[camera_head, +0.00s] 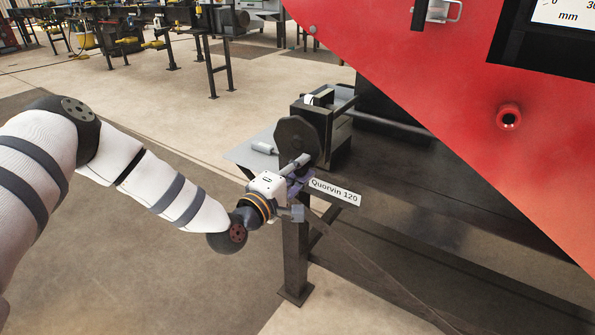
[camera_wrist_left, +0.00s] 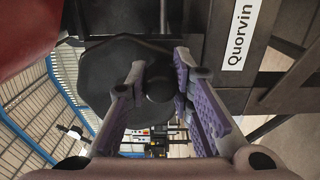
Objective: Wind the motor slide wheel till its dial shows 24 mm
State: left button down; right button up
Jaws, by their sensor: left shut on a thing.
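The motor slide wheel (camera_head: 298,138) is a dark, many-sided disc on a block at the end of the machine's bed. It fills much of the left wrist view (camera_wrist_left: 110,75). My left gripper (camera_head: 298,172) is at the wheel's lower edge. In the left wrist view its purple-padded fingers (camera_wrist_left: 158,90) are shut on the wheel's dark round handle (camera_wrist_left: 160,88). A white dial plate (camera_head: 565,12) marked "mm" shows at the top right. It is cut off by the frame, and I see no pointer or full reading. My right gripper is out of view.
A "Quorvin 120" label (camera_head: 335,191) is on the bed beside my left gripper. A grey cylindrical piece (camera_head: 264,147) lies left of the wheel. A large red panel (camera_head: 450,90) slants across the right. Open floor lies left of the bed; benches stand behind.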

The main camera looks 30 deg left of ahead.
pick_arm(q)
jog(key=shift+s+d+r+n, duration=0.1)
jog(key=shift+d+n, duration=0.2)
jog(key=shift+n, duration=0.4)
jog(key=c, duration=1.4)
grip_release()
jog(key=shift+r, duration=0.1)
jog(key=s, duration=1.2)
jog(key=shift+a, duration=0.45)
